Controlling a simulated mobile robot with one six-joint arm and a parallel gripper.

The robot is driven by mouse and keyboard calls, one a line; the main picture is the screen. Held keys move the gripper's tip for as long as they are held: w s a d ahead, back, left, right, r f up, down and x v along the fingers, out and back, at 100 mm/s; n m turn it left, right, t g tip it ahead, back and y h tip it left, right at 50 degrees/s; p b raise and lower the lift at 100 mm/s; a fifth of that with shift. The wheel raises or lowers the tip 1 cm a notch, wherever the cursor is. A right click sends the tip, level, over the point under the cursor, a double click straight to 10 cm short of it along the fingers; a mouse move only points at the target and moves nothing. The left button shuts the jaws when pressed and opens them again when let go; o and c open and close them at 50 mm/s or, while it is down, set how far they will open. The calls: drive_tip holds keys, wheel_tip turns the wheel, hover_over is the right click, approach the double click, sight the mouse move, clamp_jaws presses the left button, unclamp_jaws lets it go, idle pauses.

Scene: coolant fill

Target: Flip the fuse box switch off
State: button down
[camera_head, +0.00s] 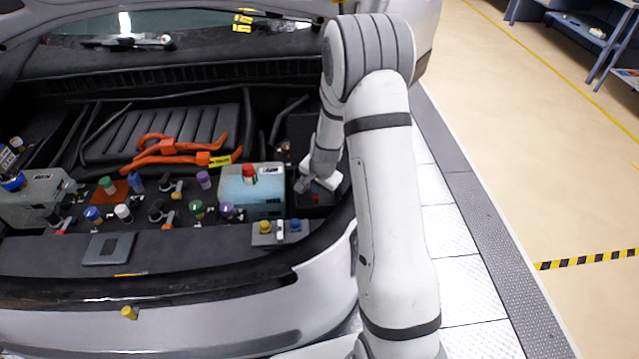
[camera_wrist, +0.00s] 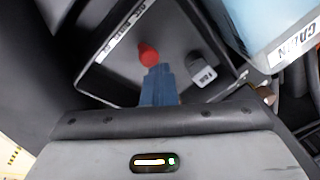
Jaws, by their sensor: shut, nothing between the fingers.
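The fuse box (camera_wrist: 112,68) is a dark, shallow box with a pale label strip along its edge in the wrist view. It also shows at the right of the engine bay (camera_head: 302,130) in the head view, partly hidden by my arm. A red round knob (camera_wrist: 148,53), which looks like the switch, stands on it, and a red bit shows below my gripper in the head view (camera_head: 315,198). My gripper (camera_wrist: 158,72) is shut and empty, its blue-grey fingertips right at the knob's near side. I cannot tell whether they touch. It also shows in the head view (camera_head: 303,185).
A small grey labelled block (camera_wrist: 201,70) stands right of the knob. A light-blue coolant tank (camera_head: 265,198) with a red cap (camera_head: 248,173) is left of my gripper. Several coloured caps and orange cables (camera_head: 170,150) fill the bay. The floor (camera_head: 530,150) at right is clear.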

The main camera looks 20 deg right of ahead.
drive_tip(key=shift+a+f, duration=0.1)
drive_tip(key=shift+a, duration=0.15)
drive_tip(key=shift+r, duration=0.2)
drive_tip(key=shift+r+p, duration=0.55)
drive_tip(key=shift+r, duration=0.2)
